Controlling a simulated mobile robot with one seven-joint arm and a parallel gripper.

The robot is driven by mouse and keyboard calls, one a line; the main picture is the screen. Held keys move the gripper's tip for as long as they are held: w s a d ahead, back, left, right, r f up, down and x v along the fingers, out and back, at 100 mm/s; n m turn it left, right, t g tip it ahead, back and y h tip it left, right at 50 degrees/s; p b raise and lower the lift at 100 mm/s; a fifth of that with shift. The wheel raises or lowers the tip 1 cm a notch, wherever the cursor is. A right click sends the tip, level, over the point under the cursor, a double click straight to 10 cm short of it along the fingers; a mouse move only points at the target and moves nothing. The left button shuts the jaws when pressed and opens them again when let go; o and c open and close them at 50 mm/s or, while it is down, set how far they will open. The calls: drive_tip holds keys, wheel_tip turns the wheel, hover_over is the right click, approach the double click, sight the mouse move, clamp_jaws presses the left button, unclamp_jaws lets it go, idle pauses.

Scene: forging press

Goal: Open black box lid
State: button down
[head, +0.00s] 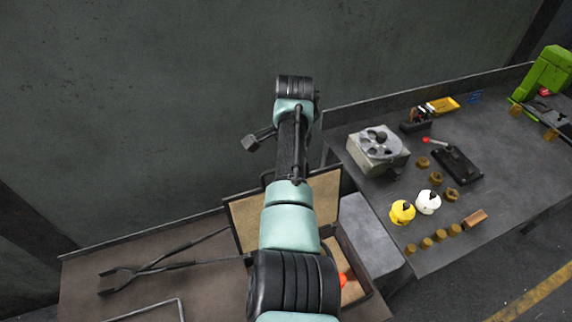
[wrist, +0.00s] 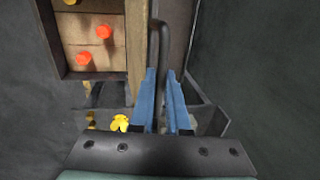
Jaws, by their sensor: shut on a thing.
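The black box (head: 372,283) sits on the bench at the lower middle of the head view, partly hidden by my arm. Its lid (head: 245,222) stands raised at the back, with the tan inner face showing on both sides of my arm. In the wrist view my gripper (wrist: 161,73) has its blue fingers closed around a dark bar-like handle (wrist: 163,28). My gripper's fingers are hidden in the head view.
Long tongs (head: 165,266) lie on the bench left of the box. The right-hand table (head: 480,130) holds a round-topped grey device (head: 381,146), yellow (head: 402,213) and white (head: 428,203) containers and several brown pieces. A dark wall stands behind the benches.

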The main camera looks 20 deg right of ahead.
drive_tip(key=shift+s+f, duration=0.1)
drive_tip(key=shift+s, duration=0.05)
drive_tip(key=c, duration=0.9)
unclamp_jaws()
drive_tip(key=shift+r, duration=0.4)
wheel_tip(320, 180, up, 12)
drive_tip(key=s+b, duration=0.2)
drive_tip(key=b, duration=0.1)
